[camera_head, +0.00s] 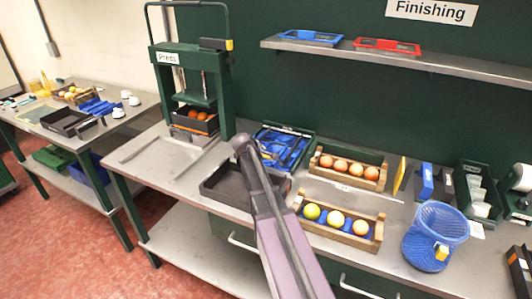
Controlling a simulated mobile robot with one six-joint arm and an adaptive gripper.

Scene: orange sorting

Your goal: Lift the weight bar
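A green press (160,75) stands on the workbench at the back left, with a tall bent handle on top. A short black bar with a yellow end (215,44) sits at the right of the press's upper part. I cannot tell for sure which part is the weight bar. A dark crate with oranges (194,120) stands under the press plate. My arm rises from the bottom middle to a dark rounded joint, right of and below the press and apart from it in the picture. My gripper is not visible.
On the bench are an empty dark tray (216,190), a blue tool case (284,131), two wooden fruit crates (345,226) (349,179) and a blue mesh basket (430,240). A shelf (450,65) with blue and red trays hangs above. A second table (130,117) stands left.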

